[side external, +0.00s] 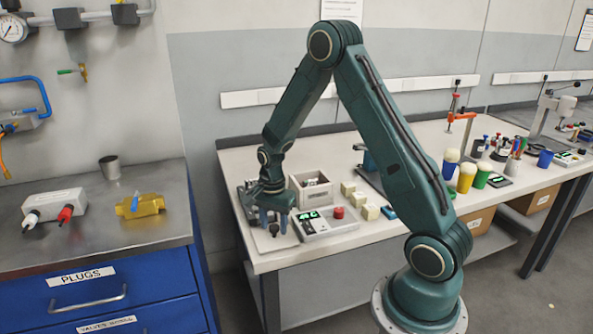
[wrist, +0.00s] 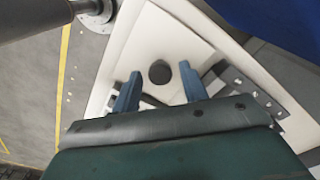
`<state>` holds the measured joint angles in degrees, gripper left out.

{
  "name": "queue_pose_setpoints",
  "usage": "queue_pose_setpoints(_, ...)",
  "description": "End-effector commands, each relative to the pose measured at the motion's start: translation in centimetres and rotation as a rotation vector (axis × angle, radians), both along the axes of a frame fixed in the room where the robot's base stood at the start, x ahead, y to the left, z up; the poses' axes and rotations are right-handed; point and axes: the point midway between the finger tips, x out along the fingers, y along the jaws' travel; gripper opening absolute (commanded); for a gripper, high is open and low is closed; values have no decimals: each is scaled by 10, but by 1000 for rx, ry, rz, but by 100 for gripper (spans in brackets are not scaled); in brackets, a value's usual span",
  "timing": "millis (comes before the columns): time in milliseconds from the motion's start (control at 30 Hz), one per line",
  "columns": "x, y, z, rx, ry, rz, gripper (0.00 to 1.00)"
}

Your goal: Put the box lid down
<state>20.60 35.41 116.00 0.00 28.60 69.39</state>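The box lid (side external: 263,241) is a flat, pale square plate with a dark round knob (wrist: 159,72). It appears to lie flat on the white bench near its front left corner, and its pale surface also fills the middle of the wrist view (wrist: 160,38). My gripper (side external: 274,226) points down over the lid. In the wrist view my gripper's blue fingers (wrist: 160,70) stand apart on either side of the knob, with a visible gap on each side. The open box (side external: 312,188), pale with small parts inside, stands behind and to the right of the lid.
A control unit (side external: 326,223) with a green display and red button sits just right of the lid. Several cream blocks (side external: 358,198) stand beyond it. Metal bracket parts (wrist: 242,84) lie beside the lid. A blue drawer cabinet (side external: 110,285) stands left, across a gap.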

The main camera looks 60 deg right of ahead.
Motion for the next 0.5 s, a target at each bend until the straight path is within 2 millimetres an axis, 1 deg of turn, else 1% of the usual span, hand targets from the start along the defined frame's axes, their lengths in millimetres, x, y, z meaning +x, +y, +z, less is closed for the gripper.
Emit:
queue_pose_setpoints(333,0,0,1,0,0,0,48)
queue_pose_setpoints(500,0,0,7,0,-1,0,48)
